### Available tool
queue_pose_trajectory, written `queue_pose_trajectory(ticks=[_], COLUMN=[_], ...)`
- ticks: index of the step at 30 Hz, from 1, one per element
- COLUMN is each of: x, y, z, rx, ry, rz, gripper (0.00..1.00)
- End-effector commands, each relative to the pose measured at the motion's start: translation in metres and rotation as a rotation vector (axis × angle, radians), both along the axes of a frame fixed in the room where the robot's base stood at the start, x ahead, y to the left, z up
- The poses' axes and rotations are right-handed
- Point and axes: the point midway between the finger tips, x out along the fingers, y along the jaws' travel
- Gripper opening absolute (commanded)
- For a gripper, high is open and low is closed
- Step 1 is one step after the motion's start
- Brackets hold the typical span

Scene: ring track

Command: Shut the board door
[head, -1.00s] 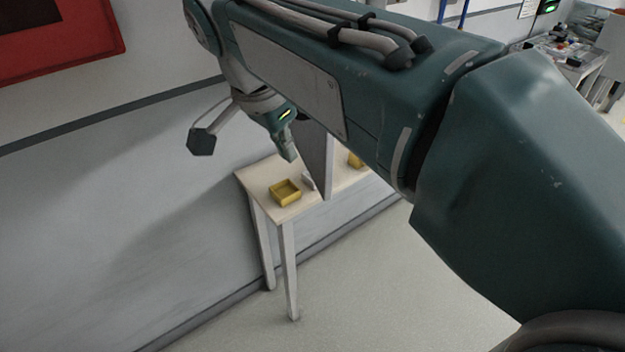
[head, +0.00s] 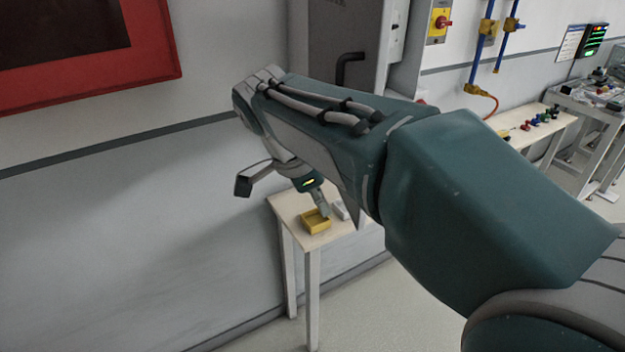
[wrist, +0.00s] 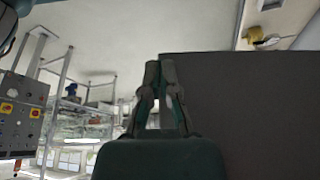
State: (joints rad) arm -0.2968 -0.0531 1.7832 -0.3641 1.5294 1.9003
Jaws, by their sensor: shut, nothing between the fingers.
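The board door (head: 330,40) is a tall grey panel at the top middle of the head view, with a black lever handle (head: 351,62). It stands out from the wall, open. My arm covers much of it, and what looks like its lower corner shows below the arm. In the wrist view a dark grey flat panel, apparently the door (wrist: 250,115), fills the right side, just right of my fingers. My gripper (head: 323,212) points down in the head view, left of that lower corner. In the wrist view its fingers (wrist: 160,66) are shut and empty. I cannot tell whether they touch the door.
A narrow table (head: 290,209) with a yellow tray (head: 316,222) stands below my gripper. A red-framed panel (head: 150,75) hangs on the left wall. A yellow switch box (head: 437,22) and blue pipes are on the right. Floor in front is clear.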

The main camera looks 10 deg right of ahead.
Motion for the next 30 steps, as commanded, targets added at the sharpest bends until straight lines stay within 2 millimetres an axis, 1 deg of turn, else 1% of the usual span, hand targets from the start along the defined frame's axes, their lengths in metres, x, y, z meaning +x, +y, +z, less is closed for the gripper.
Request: queue_pose_trajectory(ticks=[1, 4, 6, 9, 23, 26, 30], x=[-0.001, 0.000, 0.000, 0.000, 0.000, 0.000, -0.002], y=[-0.007, -0.024, -0.032, -0.040, -0.043, -0.048, -0.066], z=[-0.005, -0.003, -0.003, -0.003, -0.003, -0.003, -0.003], rx=[0.000, 0.000, 0.000, 0.001, 0.000, 0.000, 0.000], ry=[0.000, -0.001, -0.001, -0.001, 0.000, -0.001, 0.000], rz=[-0.004, -0.006, -0.005, -0.002, 0.000, 0.004, 0.013], gripper=[0.00, 0.00, 0.00, 0.00, 0.00, 0.00, 0.00])
